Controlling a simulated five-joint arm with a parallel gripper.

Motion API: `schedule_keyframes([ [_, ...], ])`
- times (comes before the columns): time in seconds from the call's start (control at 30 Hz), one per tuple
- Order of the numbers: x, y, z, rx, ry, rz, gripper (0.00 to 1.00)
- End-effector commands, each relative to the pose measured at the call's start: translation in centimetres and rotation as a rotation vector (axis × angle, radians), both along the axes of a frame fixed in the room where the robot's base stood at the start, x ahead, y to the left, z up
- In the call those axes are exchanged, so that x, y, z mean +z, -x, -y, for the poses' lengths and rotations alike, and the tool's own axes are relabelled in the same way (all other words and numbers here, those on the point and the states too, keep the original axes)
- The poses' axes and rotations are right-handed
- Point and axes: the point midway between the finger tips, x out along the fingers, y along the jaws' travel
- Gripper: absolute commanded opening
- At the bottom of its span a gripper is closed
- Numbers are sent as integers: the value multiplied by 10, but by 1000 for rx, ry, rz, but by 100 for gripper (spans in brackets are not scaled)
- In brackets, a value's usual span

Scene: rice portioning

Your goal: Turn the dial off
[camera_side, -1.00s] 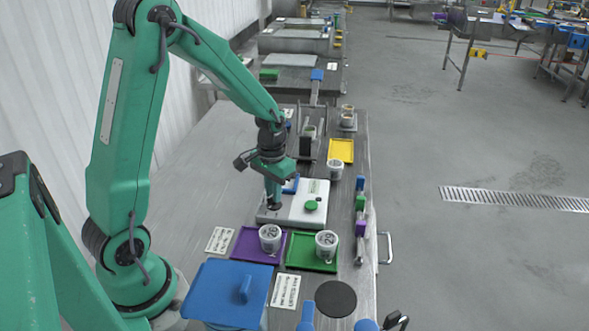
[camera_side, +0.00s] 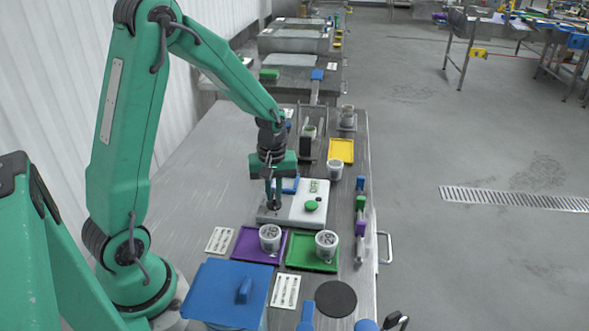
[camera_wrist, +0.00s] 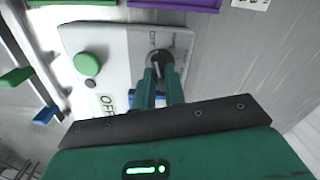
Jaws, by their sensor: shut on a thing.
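The white machine (camera_side: 300,209) stands on the steel table. Its dark round dial (camera_wrist: 155,54) is on the machine's top, with printed marks around it. My gripper (camera_side: 273,201) points down at the dial at the left end of the machine. In the wrist view my gripper (camera_wrist: 161,76) has both fingers close together, shut on the dial's knob, and they hide part of it. The machine's display (camera_wrist: 107,102) reads OFF in dark letters on pale green. A green round button (camera_wrist: 87,64) is beside it.
A purple tray (camera_side: 246,252) and a green tray (camera_side: 297,262), each with a white cup, lie in front of the machine. A yellow tray (camera_side: 341,148) is behind it. A blue lid (camera_side: 222,297) is nearer. The table left of the machine is clear.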

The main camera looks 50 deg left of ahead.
Motion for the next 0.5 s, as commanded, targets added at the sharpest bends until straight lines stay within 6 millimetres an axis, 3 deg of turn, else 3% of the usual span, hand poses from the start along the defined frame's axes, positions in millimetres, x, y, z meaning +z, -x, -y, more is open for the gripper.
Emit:
schedule_keyframes([
  [0.5, 1, -1, -1, 75, -1, 3, 0],
])
